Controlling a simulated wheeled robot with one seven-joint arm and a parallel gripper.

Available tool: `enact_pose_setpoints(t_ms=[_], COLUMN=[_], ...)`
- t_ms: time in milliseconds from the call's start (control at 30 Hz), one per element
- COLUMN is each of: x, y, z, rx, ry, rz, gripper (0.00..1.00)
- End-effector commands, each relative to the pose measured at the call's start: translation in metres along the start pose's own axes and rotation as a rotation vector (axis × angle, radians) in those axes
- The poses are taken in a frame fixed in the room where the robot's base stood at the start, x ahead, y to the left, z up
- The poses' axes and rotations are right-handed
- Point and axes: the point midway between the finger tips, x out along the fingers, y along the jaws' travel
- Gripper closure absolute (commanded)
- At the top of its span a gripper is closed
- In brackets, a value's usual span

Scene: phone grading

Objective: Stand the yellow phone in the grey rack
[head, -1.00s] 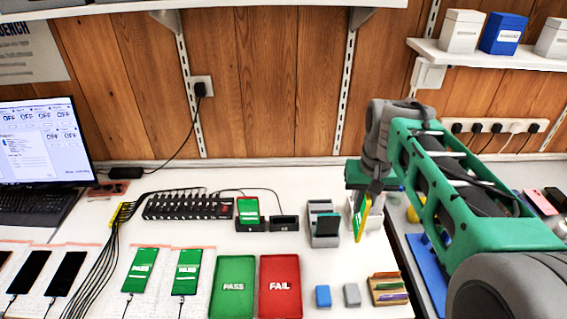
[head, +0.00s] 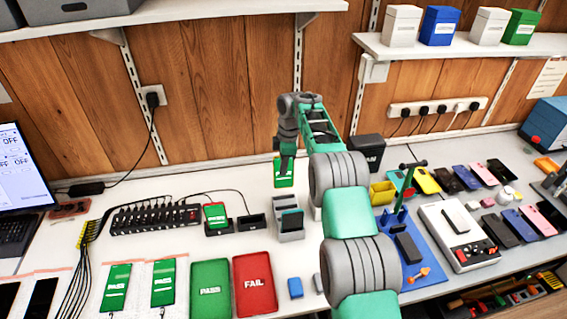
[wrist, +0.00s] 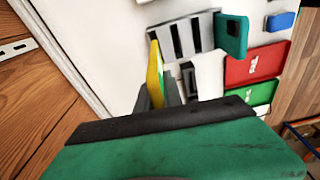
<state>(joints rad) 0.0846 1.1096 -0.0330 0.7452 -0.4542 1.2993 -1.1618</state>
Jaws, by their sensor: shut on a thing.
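My gripper (head: 284,167) is shut on the yellow phone (head: 284,178), whose green screen faces the head camera. In the wrist view the phone (wrist: 155,77) shows mostly as a yellow edge with a strip of green, held upright between dark fingers. The grey rack (head: 290,236) stands on the white bench, nearer the head camera than my gripper. A dark teal phone stands in it. In the wrist view the rack (wrist: 166,43) shows several dark slots, with the teal phone (wrist: 232,36) at its right end. The held phone appears apart from the rack.
An empty dock (head: 252,222) and a dock with a green-screened phone (head: 215,215) stand left of the rack. The green PASS tray (head: 210,290) and red FAIL tray (head: 254,285) lie in front.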

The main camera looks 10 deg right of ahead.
Motion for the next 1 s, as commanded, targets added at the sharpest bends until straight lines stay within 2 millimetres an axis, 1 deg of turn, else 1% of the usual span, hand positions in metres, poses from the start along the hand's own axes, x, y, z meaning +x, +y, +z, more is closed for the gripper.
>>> enact_pose_setpoints(t_ms=[133, 533, 633, 1000], x=[0.011, 0.049, 0.052, 0.05], y=[0.004, 0.004, 0.004, 0.003], z=[0.002, 0.007, 0.008, 0.008], rx=[-0.06, -0.055, -0.055, -0.054], ry=[0.003, 0.002, 0.002, 0.002], rz=[-0.003, -0.002, -0.001, -0.002], gripper=[1.0, 1.0, 1.0, 1.0])
